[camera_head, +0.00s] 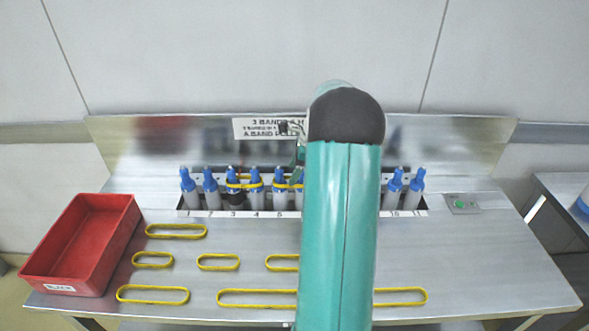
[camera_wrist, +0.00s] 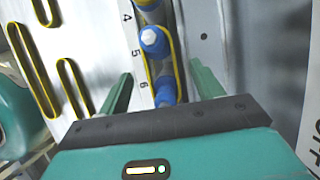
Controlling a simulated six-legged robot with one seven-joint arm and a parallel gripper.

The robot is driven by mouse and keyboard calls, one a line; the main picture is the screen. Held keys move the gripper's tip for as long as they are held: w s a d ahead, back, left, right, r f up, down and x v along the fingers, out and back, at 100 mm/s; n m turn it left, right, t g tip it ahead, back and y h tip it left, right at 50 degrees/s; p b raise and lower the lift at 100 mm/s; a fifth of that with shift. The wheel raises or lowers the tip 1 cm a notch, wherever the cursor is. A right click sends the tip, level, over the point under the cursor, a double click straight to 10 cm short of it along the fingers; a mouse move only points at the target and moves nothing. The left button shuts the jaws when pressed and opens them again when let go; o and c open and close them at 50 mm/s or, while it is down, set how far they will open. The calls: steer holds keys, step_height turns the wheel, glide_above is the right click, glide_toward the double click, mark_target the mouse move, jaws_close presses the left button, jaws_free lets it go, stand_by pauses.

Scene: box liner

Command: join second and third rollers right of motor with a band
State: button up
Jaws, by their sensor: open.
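A row of blue-topped rollers stands in the bench slot. The motor (camera_head: 236,196), with a dark body, stands at label 3. A yellow band (camera_head: 245,186) runs between it and the roller to its right. The second roller right of the motor (camera_head: 280,198) stands at label 5; its blue top also shows in the wrist view (camera_wrist: 154,42). A yellow band (camera_wrist: 178,70) loops around it and extends to the third roller (camera_wrist: 166,92) at label 6. That band's near end is partly hidden. My gripper (camera_wrist: 164,82) is open, its fingers apart on either side of the third roller.
Several loose yellow bands lie on the bench, such as one at the left (camera_head: 176,231) and one at the front (camera_head: 153,295). A red bin (camera_head: 84,240) stands at the left edge. A green button (camera_head: 460,204) is at the right.

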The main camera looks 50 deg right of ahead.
steer(key=v, duration=1.4)
steer(key=shift+d+f, duration=0.1)
steer(key=a+r+n+h, duration=0.1)
steer(key=a+r+n, duration=0.25)
steer(key=a, duration=0.55)
steer(key=w+a+r+n, duration=0.1)
steer(key=a+r+n, duration=0.1)
steer(key=a+n, duration=0.45)
steer(key=a+r+n+h, duration=0.1)
steer(key=a+r+n, duration=0.1)
steer(key=a, duration=0.9)
steer(key=s+a+f+n+t, duration=0.1)
steer(key=s+a+f+n, duration=0.1)
steer(key=s+a+n, duration=0.4)
steer(key=s+a+f+n+t, duration=0.1)
steer(key=s+a+f+n, duration=0.1)
steer(key=s+a+n, duration=0.5)
steer(key=a+n, duration=0.2)
steer(key=a, duration=0.4)
steer(key=shift+n+h, duration=0.4)
